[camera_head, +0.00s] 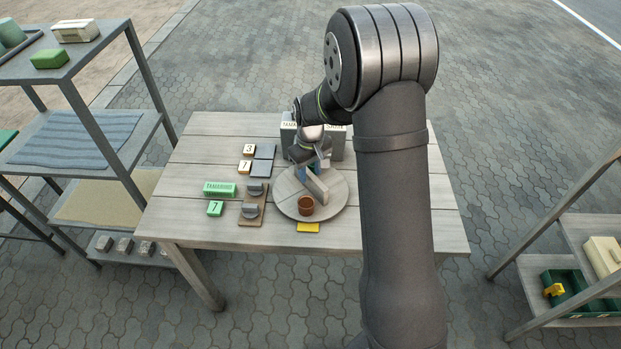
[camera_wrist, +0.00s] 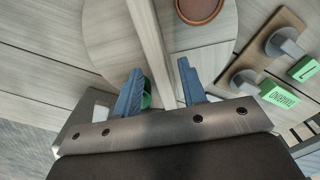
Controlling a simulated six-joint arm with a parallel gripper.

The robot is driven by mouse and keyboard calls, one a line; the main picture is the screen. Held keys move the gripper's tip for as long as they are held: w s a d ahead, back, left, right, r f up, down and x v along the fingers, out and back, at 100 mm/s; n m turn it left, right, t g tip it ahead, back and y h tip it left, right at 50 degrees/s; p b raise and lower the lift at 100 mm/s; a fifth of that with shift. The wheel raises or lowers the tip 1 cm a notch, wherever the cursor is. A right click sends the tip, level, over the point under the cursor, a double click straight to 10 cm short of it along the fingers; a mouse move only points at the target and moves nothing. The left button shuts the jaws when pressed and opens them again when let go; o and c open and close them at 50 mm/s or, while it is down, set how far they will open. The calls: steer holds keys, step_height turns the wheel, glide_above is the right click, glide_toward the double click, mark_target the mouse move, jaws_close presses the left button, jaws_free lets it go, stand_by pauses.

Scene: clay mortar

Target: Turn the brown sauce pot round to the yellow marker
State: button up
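The brown sauce pot (camera_head: 306,206) stands on the round wooden turntable (camera_head: 340,193), at its front edge just behind the yellow marker (camera_head: 308,226) on the table. It also shows at the top of the wrist view (camera_wrist: 199,8). An upright divider board (camera_head: 314,187) crosses the turntable. My gripper (camera_head: 312,169) is low over the back of the turntable. In the wrist view, its blue fingers (camera_wrist: 160,67) are apart, one on each side of the divider (camera_wrist: 150,40), with gaps visible. A green item (camera_wrist: 148,92), partly hidden, shows beside the left finger.
Left of the turntable are a brown board with two grey knobs (camera_head: 253,204), green labels (camera_head: 219,189), number tiles (camera_head: 248,150) and dark plates (camera_head: 263,160). Grey labelled boxes (camera_head: 336,141) stand behind my gripper. The table's front left (camera_head: 190,222) is clear.

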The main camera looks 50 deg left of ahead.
mark_target(310, 174)
steer(key=shift+f, duration=1.85)
jaws_close()
